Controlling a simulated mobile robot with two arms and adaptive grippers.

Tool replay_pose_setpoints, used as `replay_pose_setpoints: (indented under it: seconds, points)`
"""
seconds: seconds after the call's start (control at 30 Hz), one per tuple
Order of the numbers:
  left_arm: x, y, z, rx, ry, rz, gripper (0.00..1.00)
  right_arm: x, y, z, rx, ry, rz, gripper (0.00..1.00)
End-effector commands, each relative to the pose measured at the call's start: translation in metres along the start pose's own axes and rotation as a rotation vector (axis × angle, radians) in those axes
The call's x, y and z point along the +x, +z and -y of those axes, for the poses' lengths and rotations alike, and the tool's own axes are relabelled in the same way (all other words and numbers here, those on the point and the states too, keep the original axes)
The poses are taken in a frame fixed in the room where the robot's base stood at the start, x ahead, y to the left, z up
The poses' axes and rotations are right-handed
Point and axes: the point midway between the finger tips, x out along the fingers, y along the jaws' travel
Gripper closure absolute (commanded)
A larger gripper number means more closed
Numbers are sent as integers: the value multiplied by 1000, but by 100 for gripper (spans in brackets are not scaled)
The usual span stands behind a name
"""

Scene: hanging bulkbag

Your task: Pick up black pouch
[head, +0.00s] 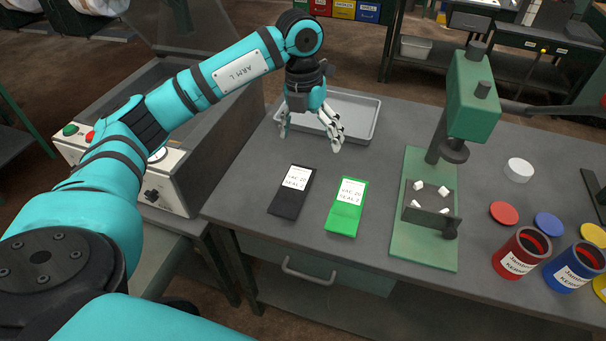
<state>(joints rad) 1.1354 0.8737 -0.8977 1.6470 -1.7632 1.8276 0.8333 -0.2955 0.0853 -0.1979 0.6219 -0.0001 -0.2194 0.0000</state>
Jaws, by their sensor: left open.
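The black pouch (286,203) lies flat on the grey workbench, with a white label on its upper half. A green pouch (343,219) with a similar label lies just to its right, apart from it. My left gripper (309,133) is open and empty, fingers pointing down, above the bench and behind the two pouches. It is not touching either pouch. My right gripper is not in view.
A grey metal tray (366,123) is behind my left gripper. A green press (427,226) stands right of the pouches. Red (521,254) and blue (574,267) cans and several coloured lids are at the right. A machine (178,188) with buttons is at the left.

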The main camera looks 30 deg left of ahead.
Motion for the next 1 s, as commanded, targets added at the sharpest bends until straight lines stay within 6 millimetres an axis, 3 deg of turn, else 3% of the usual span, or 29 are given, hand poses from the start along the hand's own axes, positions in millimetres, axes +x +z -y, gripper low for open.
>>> replay_pose_setpoints:
  seconds: [0.03,0.17,0.63,1.0]
  points:
    - [-8,2,-15,-28,51,2,4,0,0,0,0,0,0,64]
    - [-8,2,-32,-62,111,-4,4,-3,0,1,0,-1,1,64]
    - [86,0,-41,-59,109,-7,4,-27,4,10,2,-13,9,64]
    - [118,1,-47,-58,108,-7,4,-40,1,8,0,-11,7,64]
